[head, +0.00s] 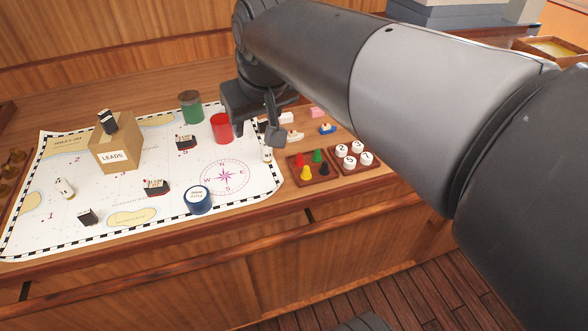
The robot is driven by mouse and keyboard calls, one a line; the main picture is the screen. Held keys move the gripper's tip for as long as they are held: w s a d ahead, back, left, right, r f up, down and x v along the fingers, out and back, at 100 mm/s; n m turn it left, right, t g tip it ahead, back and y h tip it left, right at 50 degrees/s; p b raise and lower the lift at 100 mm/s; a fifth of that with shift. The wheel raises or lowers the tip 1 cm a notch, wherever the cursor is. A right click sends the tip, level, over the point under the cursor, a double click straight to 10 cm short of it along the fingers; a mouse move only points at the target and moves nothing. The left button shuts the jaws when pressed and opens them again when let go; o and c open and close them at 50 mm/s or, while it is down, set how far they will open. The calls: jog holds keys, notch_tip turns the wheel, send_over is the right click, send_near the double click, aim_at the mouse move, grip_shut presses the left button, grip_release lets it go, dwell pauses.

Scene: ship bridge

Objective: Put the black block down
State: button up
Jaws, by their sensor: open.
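A small black block (87,216) stands on the lower left of the white chart (75,240). Another small dark block (107,121) sits tilted on top of the brown box labelled LEADS (114,140); I cannot tell which of the two the task means. My gripper (255,124) is open above the right part of the chart, to the right of the red cup (221,127). No block shows between its fingers. It is well apart from both dark blocks.
A green cup (190,106), dark model ships (156,187) and a blue tape roll (198,199) stand on the chart. Right of it are a tray of coloured pawns (313,167) and a tray of numbered white discs (354,157). The chart's lower middle has free room.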

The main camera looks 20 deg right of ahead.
jog(key=s+d+f+m, duration=0.2)
jog(key=s+d+f, duration=0.3)
jog(key=s+f, duration=0.4)
jog(key=s, duration=0.3)
jog(key=shift+h, duration=0.3)
jog(key=shift+o, duration=0.5)
